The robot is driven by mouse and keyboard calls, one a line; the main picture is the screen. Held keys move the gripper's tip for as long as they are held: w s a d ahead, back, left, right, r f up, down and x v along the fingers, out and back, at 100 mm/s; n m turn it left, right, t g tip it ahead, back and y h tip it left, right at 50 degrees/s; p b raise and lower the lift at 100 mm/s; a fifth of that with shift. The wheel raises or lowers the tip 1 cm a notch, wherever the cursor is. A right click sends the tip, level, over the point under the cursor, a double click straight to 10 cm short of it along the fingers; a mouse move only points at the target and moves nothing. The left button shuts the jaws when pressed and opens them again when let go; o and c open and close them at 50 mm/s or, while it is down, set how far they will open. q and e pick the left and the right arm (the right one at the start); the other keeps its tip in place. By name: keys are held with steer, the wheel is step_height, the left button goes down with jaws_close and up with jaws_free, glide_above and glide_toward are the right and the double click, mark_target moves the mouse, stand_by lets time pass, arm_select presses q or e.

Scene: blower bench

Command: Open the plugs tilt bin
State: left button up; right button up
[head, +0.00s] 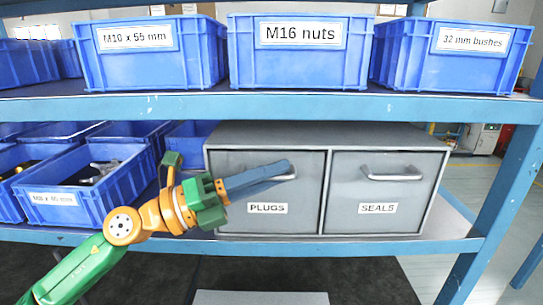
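The plugs tilt bin (306,207) is the left of two grey bin fronts in a grey cabinet on the lower shelf. Its front looks closed and carries a "PLUGS" label (267,209). Its bar handle (294,175) is partly hidden behind my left gripper's fingers. My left gripper (287,168) reaches in from the left, with its long blue-grey fingers across the upper bin front at the handle. The fingers overlap in this view, so I cannot tell whether they are apart, shut, or touching the handle. My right gripper is not in view.
The seals bin (378,190), with its own handle (391,174), is beside it on the right and looks closed. Blue crates (78,208) stand left on the lower shelf. The upper shelf (300,106) with labelled crates (300,72) runs above. A blue post (497,205) stands right.

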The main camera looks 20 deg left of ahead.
arm_select(q)
jaws_close()
stand_by(1.5)
